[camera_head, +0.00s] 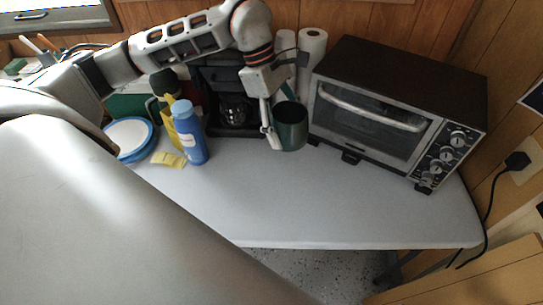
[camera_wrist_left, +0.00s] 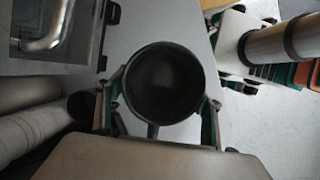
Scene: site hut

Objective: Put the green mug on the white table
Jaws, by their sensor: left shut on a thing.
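The green mug (camera_head: 290,127) is dark green and stands at the middle of the head view, in front of the toaster oven's left side. My left gripper (camera_head: 270,122) is shut on it. In the left wrist view, the mug (camera_wrist_left: 163,83) shows from above, open and dark inside, with a finger of my left gripper (camera_wrist_left: 163,100) on each side. The white table (camera_head: 330,205) spreads below it; I cannot tell whether the mug's base touches the top. My right gripper is not in view.
A toaster oven (camera_head: 375,115) stands at the right, and a black coffee maker (camera_head: 235,105) behind the mug. Paper rolls (camera_head: 312,48) stand behind. The table's front middle is clear.

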